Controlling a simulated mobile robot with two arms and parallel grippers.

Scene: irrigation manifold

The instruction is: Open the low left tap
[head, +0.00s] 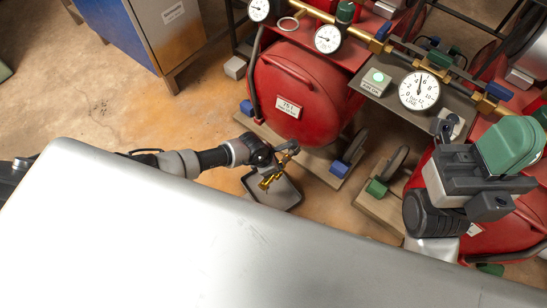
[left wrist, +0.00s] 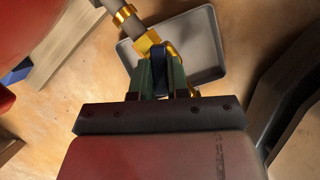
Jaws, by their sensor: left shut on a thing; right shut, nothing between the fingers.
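The low left tap, a brass fitting (head: 270,180) on a grey pipe, hangs over a grey tray in the head view. Its brass body (left wrist: 148,42) shows near the top of the left wrist view. My left gripper (head: 284,153) is at the tap. In the left wrist view its green fingers (left wrist: 161,72) are shut on the tap's dark blue handle (left wrist: 161,56). The fingers hide part of the handle, and I cannot tell how far it is turned. My right gripper (head: 447,129) is shut and empty at the right, in front of the manifold.
The grey tray (left wrist: 206,72) lies on the floor below the tap. Red tanks (head: 290,92) stand behind and to the right. Brass pipework with round gauges (head: 419,90) runs above them. A blue-sided cabinet (head: 105,20) stands back left. Floor at the left is clear.

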